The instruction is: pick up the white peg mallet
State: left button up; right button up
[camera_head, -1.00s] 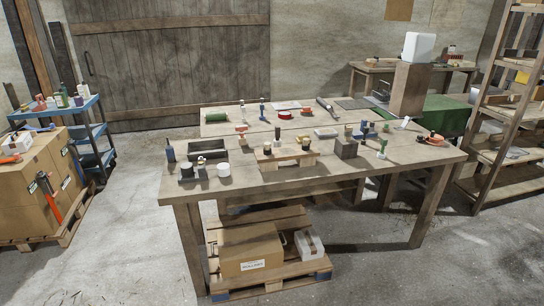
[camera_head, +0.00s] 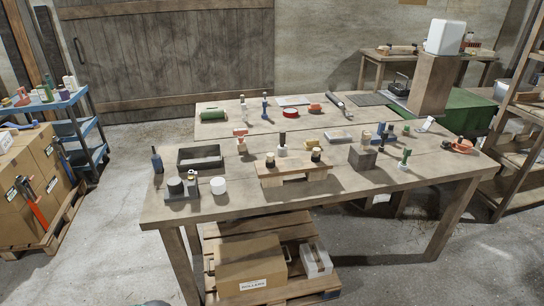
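A small upright piece with a dark handle above a white head (camera_head: 282,149) stands near the middle of the workbench (camera_head: 330,210); it looks like the white peg mallet, but it is too small to be sure. It stands just behind a raised wooden block stand (camera_head: 292,174) and appears clear of it. A plain white cylinder (camera_head: 218,185) sits at the front left of the bench. Neither of my grippers is in view.
A dark open tray (camera_head: 200,158) and a dark bottle (camera_head: 157,160) are at the bench's left. A dark block (camera_head: 362,157) and a green tool (camera_head: 404,158) stand to the right. Boxes sit on a pallet below. A blue cart (camera_head: 75,128) stands left.

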aim_at(281, 148)
jog(key=i+l, duration=0.5)
jog(key=l, duration=0.25)
jog(key=i+l, duration=0.8)
jog(key=i, duration=0.15)
jog(key=i+l, duration=0.6)
jog(key=i+j+u, duration=0.05)
jog(key=i, duration=0.05)
